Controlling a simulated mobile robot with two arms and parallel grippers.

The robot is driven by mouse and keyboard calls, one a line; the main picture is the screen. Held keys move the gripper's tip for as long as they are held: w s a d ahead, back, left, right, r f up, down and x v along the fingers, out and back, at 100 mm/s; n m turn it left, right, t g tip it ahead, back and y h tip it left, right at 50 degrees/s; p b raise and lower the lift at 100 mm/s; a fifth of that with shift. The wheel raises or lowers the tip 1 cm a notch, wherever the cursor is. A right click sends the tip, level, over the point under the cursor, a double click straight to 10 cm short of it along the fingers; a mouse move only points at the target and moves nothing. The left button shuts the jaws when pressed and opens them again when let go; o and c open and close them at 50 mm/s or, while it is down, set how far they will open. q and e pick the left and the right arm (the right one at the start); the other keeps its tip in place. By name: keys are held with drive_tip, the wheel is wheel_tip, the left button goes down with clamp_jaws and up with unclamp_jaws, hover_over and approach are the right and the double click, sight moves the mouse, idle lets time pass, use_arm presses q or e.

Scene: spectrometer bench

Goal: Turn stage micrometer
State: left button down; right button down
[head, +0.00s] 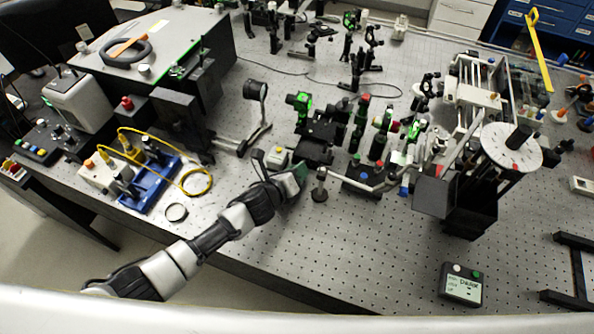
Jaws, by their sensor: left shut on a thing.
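My left arm comes in from the lower left, and its gripper (297,172) is at the near side of a black stage (318,143) among the optics. The gripper is shut on a small part there, which looks to be the stage micrometer. The wrist and fingers hide the micrometer, so its turn and scale cannot be read. My right gripper is not in view.
Optic posts (378,143) stand close to the right of the stage. A lens on a stand (256,92) is to the left. A blue tray (152,185) with yellow cable lies left of my arm. A small display box (461,285) sits front right. The front middle of the bench is clear.

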use_arm(q)
drive_tip(key=m+y+p, duration=0.2)
drive_tip(key=m, duration=0.1)
drive_tip(key=shift+d+r, duration=0.1)
drive_tip(key=shift+r, duration=0.15)
drive_tip(key=shift+f+m+y+p, duration=0.15)
drive_tip(key=shift+m+y+p, duration=0.55)
drive_tip(key=shift+m+p, duration=0.25)
drive_tip(key=c, duration=1)
unclamp_jaws()
drive_tip(key=shift+c, duration=0.2)
drive_tip(key=shift+s, duration=0.15)
